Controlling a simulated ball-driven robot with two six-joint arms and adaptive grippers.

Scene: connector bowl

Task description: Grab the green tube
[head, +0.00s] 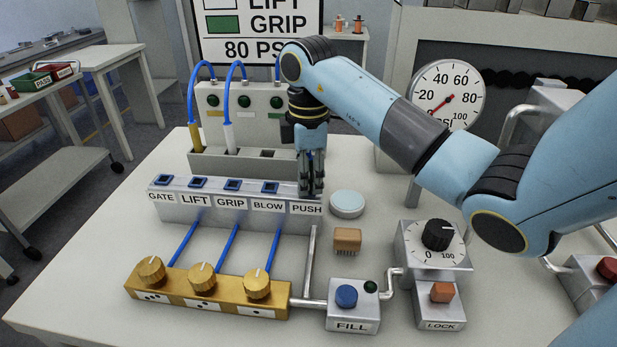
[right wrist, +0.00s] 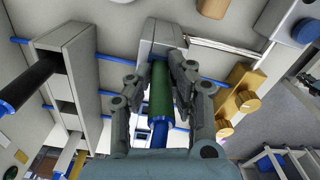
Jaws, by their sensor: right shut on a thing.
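The green tube (right wrist: 160,92) sits between the two fingers of my right gripper (right wrist: 158,80) in the right wrist view, with a blue hose (right wrist: 159,133) on its near end. My right gripper also shows in the head view (head: 311,188), pointing down at the PUSH end of the grey valve block (head: 175,208). It is shut on the tube. In the head view the fingers and arm hide the tube. I cannot tell whether its far end touches the block or is in a socket. My left gripper is not in view.
A grey rack (head: 240,163) behind the block holds a yellow tube (head: 196,138) and a white tube (head: 229,138). A round pale button (head: 347,204) and a tan block (head: 347,239) are close to the right. Gold knobs (head: 201,273) and the FILL box (head: 352,314) stand in front.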

